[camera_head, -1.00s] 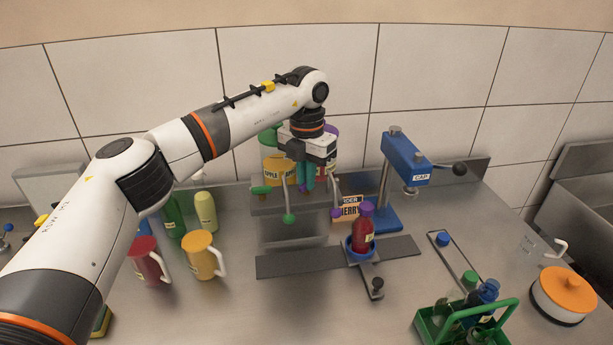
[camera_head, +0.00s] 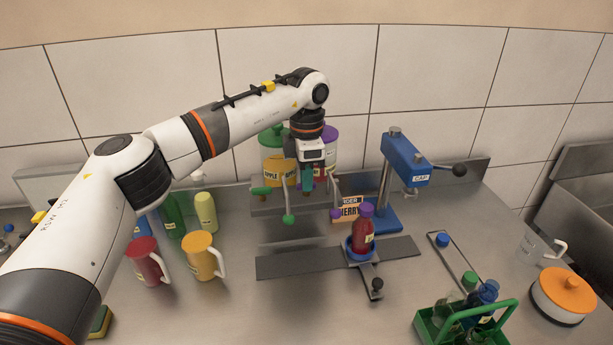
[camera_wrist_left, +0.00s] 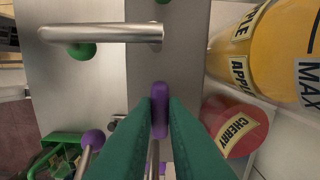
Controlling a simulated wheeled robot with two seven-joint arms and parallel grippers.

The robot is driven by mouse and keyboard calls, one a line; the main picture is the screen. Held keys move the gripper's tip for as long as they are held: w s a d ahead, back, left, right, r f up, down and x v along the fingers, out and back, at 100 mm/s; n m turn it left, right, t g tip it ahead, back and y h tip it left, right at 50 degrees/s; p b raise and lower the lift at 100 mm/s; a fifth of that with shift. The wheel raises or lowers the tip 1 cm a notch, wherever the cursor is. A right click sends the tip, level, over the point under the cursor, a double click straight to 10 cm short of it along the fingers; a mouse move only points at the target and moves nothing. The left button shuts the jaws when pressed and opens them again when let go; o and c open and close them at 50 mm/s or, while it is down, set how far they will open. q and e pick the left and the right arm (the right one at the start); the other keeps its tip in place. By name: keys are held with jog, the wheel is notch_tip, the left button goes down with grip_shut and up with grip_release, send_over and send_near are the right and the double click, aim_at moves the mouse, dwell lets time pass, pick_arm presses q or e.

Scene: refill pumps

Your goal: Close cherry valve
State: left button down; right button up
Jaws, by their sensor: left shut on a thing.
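The cherry dispenser (camera_head: 328,150) has a purple lid and stands at the back, partly hidden by my left gripper (camera_head: 307,184). In the left wrist view its red body (camera_wrist_left: 235,125) carries a CHERRY label. My left gripper points down in front of the dispensers. Its green fingers (camera_wrist_left: 161,112) are shut on the purple valve handle (camera_wrist_left: 159,92). A metal spout with a purple ball (camera_head: 335,213) hangs just right of the gripper. A red bottle with a purple cap (camera_head: 363,232) stands upright in a blue ring holder below. My right gripper is not in view.
The apple dispenser (camera_head: 274,160) stands to the left, with a green-ball spout (camera_head: 288,218). A blue cap press (camera_head: 404,158) stands right. Red (camera_head: 148,262) and yellow (camera_head: 203,256) jugs stand front left. A green bottle carrier (camera_head: 465,325) is front right.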

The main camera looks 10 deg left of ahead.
pick_arm(q)
jog(key=shift+r, duration=0.15)
dwell(0.4)
jog(key=c, duration=1.5)
grip_release()
jog(key=shift+o, duration=0.2)
jog(key=shift+r, duration=0.4)
notch_tip(320, 180, up, 11)
jog(key=b, duration=0.2)
